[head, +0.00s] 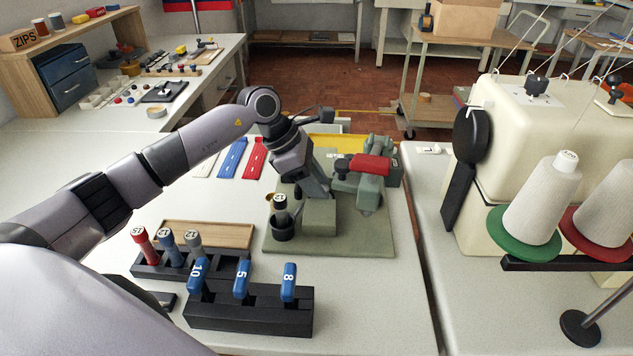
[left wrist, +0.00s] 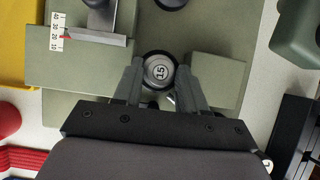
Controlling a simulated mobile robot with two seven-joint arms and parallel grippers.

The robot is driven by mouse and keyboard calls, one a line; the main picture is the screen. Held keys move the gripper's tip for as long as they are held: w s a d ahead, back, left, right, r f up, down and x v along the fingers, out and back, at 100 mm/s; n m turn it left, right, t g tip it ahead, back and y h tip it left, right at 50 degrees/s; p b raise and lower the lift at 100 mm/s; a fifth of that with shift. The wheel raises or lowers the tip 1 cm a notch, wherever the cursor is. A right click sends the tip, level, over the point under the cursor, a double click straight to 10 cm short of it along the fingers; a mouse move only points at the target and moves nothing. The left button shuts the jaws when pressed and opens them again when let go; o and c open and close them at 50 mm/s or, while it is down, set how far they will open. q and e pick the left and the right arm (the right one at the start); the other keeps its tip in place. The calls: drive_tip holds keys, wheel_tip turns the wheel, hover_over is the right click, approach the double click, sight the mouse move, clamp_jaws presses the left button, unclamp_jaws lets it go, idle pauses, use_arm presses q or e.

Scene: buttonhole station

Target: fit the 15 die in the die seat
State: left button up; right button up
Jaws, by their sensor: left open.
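In the head view my left gripper (head: 321,190) points down over the green fixture plate (head: 375,235). I cannot make out the gripped spot there. My right gripper is not in view.
A black cup (head: 282,229) holds a dark piece with a white label. Two black racks (head: 250,318) with red, blue and grey labelled pieces stand at the near left. A green clamp with a red handle (head: 370,165) is to the right. The sewing machine (head: 555,130) stands further right.

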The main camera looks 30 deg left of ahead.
use_arm(q)
drive_tip(key=shift+r+p, duration=0.3)
drive_tip(key=shift+r, duration=0.15)
drive_tip(key=v, duration=1.1)
drive_tip(key=shift+a+r+b, duration=0.25)
drive_tip(key=shift+r+b, duration=0.05)
drive_tip(key=shift+b, duration=0.05)
drive_tip(key=shift+s, duration=0.1)
